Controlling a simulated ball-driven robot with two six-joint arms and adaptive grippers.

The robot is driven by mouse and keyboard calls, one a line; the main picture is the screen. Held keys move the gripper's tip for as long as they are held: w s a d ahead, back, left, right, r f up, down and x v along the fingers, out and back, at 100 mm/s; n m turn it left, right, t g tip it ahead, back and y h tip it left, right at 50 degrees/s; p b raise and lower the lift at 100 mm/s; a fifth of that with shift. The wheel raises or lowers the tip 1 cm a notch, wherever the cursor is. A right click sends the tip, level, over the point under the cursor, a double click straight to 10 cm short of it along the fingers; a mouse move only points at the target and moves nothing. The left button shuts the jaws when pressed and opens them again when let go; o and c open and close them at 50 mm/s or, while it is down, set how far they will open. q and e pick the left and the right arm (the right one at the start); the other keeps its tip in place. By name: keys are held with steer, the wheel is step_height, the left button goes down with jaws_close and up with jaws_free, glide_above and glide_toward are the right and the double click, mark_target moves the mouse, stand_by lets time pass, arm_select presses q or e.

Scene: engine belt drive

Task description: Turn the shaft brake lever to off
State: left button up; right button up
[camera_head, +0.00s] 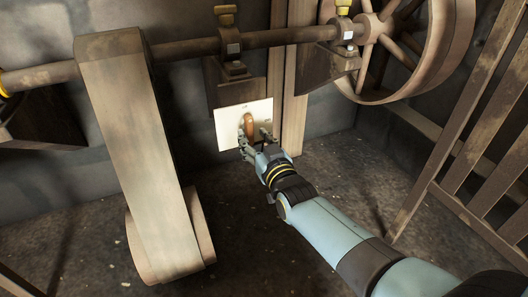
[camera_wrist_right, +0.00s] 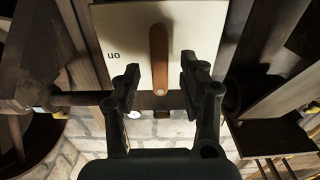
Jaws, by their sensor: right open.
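The shaft brake lever (camera_head: 249,126) is an orange-brown rounded handle on a pale plate (camera_head: 228,121) on the wall. My right gripper (camera_head: 256,140) is open at the plate, close to the lever. In the right wrist view the lever (camera_wrist_right: 159,60) stands upright in the picture between the two spread fingers (camera_wrist_right: 160,78), with a gap on each side. The plate (camera_wrist_right: 205,25) there carries a marking that reads "on" upside down, left of the lever; no "off" marking shows. My left gripper is not in view.
A horizontal shaft (camera_head: 275,37) runs above the plate, with a large wheel (camera_head: 445,50) at the right. A wide belt (camera_head: 135,150) hangs down at the left. A wooden post (camera_head: 294,90) stands just right of the plate, and a slatted wooden fence (camera_head: 460,165) farther right.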

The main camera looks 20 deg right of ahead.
steer(key=s, duration=0.9)
steer(key=shift+s, duration=0.2)
steer(key=shift+d, duration=0.1)
